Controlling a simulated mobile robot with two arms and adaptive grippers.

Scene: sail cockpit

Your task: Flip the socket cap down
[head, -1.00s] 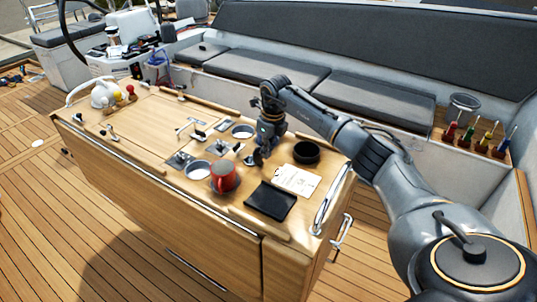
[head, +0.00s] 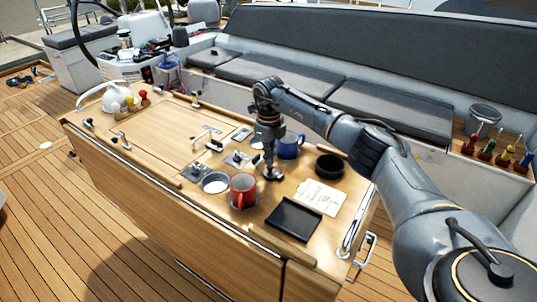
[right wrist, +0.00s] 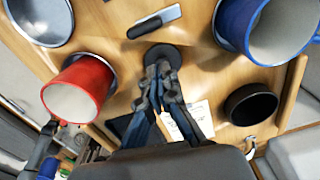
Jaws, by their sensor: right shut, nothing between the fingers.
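The socket cap is a dark round disc (head: 273,175) on the wooden table top, right of the red mug in the head view. It lies flat, and in the right wrist view it also shows as a dark disc (right wrist: 165,52). My right gripper (head: 269,167) points down at the cap with its fingers shut and empty. In the right wrist view its fingertips (right wrist: 162,78) overlap the cap's near edge; I cannot tell whether they touch it. The socket under the cap is hidden. My left gripper is not in view.
A red mug (head: 243,190) and a blue mug (head: 290,147) stand close on either side. A black round holder (head: 330,166), a white paper card (head: 318,197) and a black tray (head: 294,219) lie to the right. A metal-edged handle (right wrist: 154,22) is near the cap.

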